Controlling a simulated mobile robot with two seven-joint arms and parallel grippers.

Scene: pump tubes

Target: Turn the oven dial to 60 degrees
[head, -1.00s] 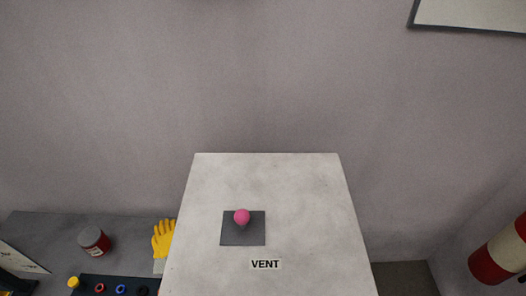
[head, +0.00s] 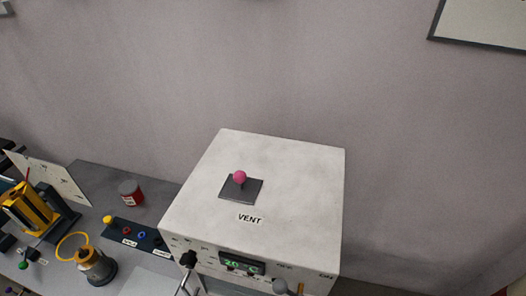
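The oven (head: 285,165) is a pale box with a marked front panel, seen from above in the head view. A lit green display (head: 242,263) on the front seems to read about 20 C. A black knob (head: 188,259) sticks out at the front's left. A grey knob-like part (head: 280,286) shows at the front's lower right, cut by the frame edge. I cannot tell which is the dial. On top, a pink-balled vent lever (head: 239,178) stands on a dark plate beside the word VENT. Neither of my grippers is in view.
Left of the oven, a grey bench (head: 90,172) holds a red jar (head: 131,193), a dark strip of coloured knobs (head: 135,236), an orange-ringed device (head: 95,264) and a yellow device (head: 28,208). A wall rises behind.

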